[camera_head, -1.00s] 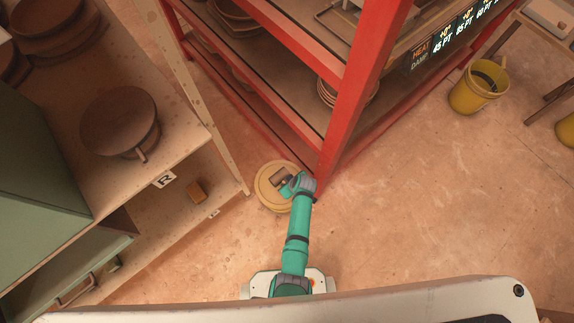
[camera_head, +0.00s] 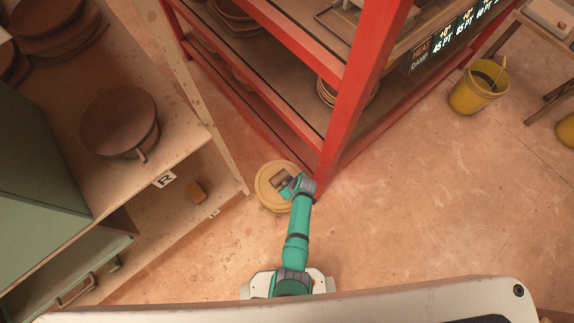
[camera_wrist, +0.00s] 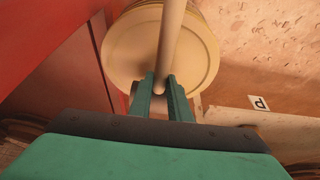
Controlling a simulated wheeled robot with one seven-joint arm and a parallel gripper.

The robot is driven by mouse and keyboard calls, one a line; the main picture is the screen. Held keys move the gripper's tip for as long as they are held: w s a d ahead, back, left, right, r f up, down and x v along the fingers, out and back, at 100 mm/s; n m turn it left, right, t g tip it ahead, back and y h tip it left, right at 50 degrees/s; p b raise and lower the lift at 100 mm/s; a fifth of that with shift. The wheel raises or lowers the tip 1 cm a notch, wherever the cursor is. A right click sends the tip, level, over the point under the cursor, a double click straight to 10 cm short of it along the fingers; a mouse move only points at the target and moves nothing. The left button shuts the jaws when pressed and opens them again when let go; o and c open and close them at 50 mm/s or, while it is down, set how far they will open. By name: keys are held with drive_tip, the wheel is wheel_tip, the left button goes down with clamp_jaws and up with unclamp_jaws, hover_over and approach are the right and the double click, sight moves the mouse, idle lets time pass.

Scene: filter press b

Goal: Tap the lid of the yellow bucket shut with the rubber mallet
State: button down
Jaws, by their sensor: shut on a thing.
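The yellow bucket stands on the floor by the foot of the red rack, seen from above with its round pale-yellow lid (camera_head: 267,194) on top. In the wrist view the lid (camera_wrist: 125,50) fills the upper middle. My gripper (camera_head: 284,184) is over the lid in the head view. In the wrist view its two green fingers (camera_wrist: 160,92) are shut on the pale handle (camera_wrist: 171,40) of the mallet, which runs up the picture across the lid. The mallet's head cannot be made out. I cannot tell whether the handle touches the lid or whether the lid is fully seated.
The red rack (camera_head: 345,110) rises right beside the bucket. A pale shelf unit (camera_head: 180,215) with a wooden lidded pot (camera_head: 120,120) stands at left. An open yellow bucket (camera_head: 478,90) stands farther off at upper right. The floor (camera_head: 430,205) at right is clear.

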drive_tip(key=shift+f, duration=0.5)
idle(0.8)
drive_tip(key=shift+r, duration=0.75)
drive_tip(key=shift+r, duration=4)
drive_tip(key=shift+w+r, duration=0.1)
